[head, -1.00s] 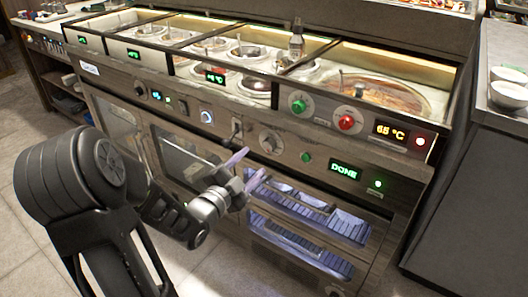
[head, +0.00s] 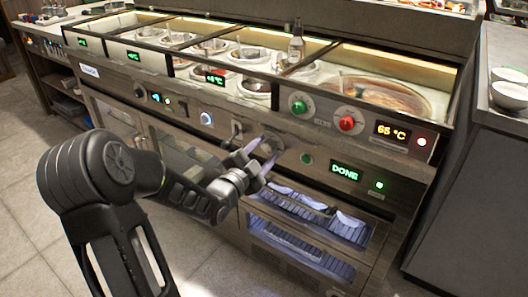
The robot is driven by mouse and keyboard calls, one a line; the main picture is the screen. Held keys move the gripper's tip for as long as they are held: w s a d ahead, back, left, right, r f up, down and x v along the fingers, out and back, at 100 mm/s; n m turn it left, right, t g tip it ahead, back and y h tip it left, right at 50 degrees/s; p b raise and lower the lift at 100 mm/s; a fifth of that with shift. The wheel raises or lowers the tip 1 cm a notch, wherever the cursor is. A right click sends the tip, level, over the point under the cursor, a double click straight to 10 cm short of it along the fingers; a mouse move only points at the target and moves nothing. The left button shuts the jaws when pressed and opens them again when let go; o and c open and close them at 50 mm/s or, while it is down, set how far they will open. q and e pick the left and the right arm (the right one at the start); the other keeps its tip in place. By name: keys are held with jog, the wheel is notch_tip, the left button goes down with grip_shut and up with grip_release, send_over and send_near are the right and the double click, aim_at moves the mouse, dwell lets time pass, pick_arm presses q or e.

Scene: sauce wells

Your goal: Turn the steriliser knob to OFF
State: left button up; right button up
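The round grey knob (head: 273,143) is on the front panel, left of the green DONE display (head: 345,173). It is partly hidden by my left gripper (head: 262,155), and its pointer direction cannot be made out. The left gripper is open, its two pale fingertips apart and close in front of the knob. I cannot tell whether they touch it. Below is the steriliser bay (head: 305,235), lit violet-blue, with racked items inside. My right gripper is not in view.
A green button (head: 298,106), a red button (head: 347,123) and a 65 °C display (head: 391,132) sit on the panel above. Sauce wells (head: 375,97) line the top. A dark counter (head: 480,170) stands at right. Floor is clear at lower left.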

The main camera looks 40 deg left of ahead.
pick_arm(q)
grip_shut()
dwell(0.3)
